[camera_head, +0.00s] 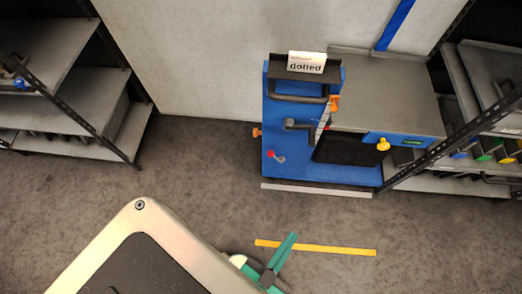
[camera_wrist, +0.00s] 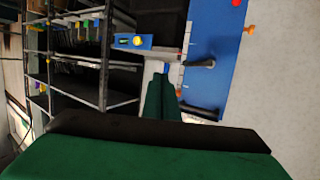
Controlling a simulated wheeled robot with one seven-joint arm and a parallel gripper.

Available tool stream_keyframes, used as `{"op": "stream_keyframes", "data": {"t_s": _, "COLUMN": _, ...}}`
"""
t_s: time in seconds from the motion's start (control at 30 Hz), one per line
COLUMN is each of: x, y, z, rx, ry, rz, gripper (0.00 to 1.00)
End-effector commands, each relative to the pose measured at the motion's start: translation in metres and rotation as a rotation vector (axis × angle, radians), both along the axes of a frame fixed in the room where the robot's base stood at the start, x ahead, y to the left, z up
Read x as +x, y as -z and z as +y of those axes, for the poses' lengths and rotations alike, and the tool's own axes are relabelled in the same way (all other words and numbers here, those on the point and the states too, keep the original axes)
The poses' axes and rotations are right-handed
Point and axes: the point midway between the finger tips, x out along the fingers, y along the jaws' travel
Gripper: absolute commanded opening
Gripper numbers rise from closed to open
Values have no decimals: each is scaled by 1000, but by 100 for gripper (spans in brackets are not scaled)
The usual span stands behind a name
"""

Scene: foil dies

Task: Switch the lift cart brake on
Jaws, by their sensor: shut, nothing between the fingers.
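The lift cart (camera_head: 290,172) is a blue unit with a grey top, standing against the back wall. Its front has a small lever with a red end (camera_head: 272,154), a dark crank handle (camera_head: 298,126) and orange knobs (camera_head: 256,132) at the sides. No label marks which one is the brake. The blue panel also shows in the wrist view (camera_wrist: 212,30), with the crank (camera_wrist: 201,63) and an orange knob (camera_wrist: 249,30); a red part is cut by the top edge. My gripper (camera_head: 291,237), with green fingers, is shut and empty, apart from the cart and in front of it.
Metal racks stand at the left (camera_head: 70,95) and right (camera_head: 478,90). A yellow floor strip (camera_head: 330,249) lies before the cart. A blue box with a yellow knob (camera_head: 383,144) sits at the cart's right. The grey floor between my gripper and the cart is clear.

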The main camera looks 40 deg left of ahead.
Motion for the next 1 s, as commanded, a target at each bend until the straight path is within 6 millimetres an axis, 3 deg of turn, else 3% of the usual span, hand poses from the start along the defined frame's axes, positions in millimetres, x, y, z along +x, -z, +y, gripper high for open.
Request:
{"op": "stream_keyframes", "data": {"t_s": 0.3, "x": 48, "y": 139, "z": 50, "rx": 5, "ry": -161, "rz": 237, "gripper": 0}}
{"op": "stream_keyframes", "data": {"t_s": 0.5, "x": 84, "y": 219, "z": 87, "rx": -38, "ry": -221, "rz": 401, "gripper": 0}}
{"op": "stream_keyframes", "data": {"t_s": 0.7, "x": 122, "y": 276, "z": 129, "rx": -108, "ry": -238, "rz": 540, "gripper": 0}}
{"op": "stream_keyframes", "data": {"t_s": 0.8, "x": 141, "y": 296, "z": 153, "rx": -153, "ry": -233, "rz": 597, "gripper": 0}}
{"op": "stream_keyframes", "data": {"t_s": 1.0, "x": 176, "y": 314, "z": 207, "rx": -253, "ry": -191, "rz": 684, "gripper": 0}}
